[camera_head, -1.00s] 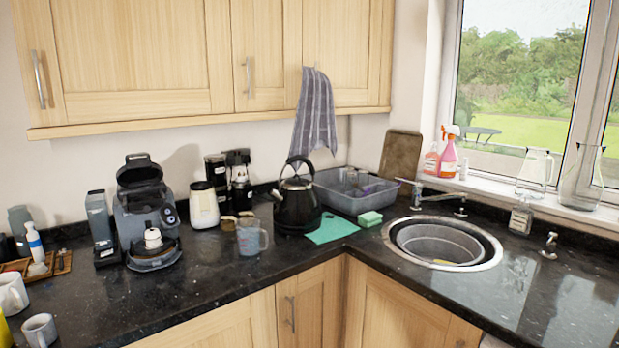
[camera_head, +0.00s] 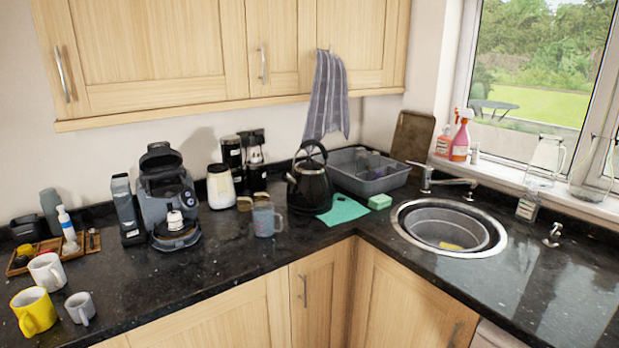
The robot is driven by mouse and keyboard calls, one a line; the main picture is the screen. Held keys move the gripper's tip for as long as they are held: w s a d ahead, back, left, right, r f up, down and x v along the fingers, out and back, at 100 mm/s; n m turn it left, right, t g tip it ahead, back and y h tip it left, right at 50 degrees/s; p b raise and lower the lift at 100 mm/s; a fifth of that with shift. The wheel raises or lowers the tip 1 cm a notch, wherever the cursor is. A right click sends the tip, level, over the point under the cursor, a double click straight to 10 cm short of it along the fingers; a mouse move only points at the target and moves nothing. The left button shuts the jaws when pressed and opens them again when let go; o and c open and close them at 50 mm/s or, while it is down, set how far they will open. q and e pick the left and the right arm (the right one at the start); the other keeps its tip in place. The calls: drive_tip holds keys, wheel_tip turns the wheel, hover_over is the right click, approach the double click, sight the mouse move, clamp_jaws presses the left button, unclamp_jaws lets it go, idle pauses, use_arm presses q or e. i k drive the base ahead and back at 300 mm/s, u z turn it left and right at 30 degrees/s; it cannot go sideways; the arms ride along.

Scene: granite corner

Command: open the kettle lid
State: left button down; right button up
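The black kettle (camera_head: 307,187) stands upright on the dark granite counter near the corner. Its tall looped handle (camera_head: 312,149) arches over the top. The lid under the handle looks closed, but it is small and dark at this distance. Neither of my grippers shows in the head view.
A grey measuring jug (camera_head: 264,219) stands just in front and left of the kettle. A teal cloth (camera_head: 343,210) and a green sponge (camera_head: 380,201) lie to its right, with a grey basin (camera_head: 395,178) behind. A coffee machine (camera_head: 168,195) stands left.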

sight(308, 164)
drive_tip(key=u, duration=0.5)
drive_tip(key=k, duration=0.6)
drive_tip(key=u, duration=0.5)
drive_tip(key=i, duration=0.8)
drive_tip(key=z, duration=0.75)
drive_tip(key=i, duration=1.4)
drive_tip(key=z, duration=1.7)
drive_tip(key=i, duration=0.3)
drive_tip(key=z, duration=0.2)
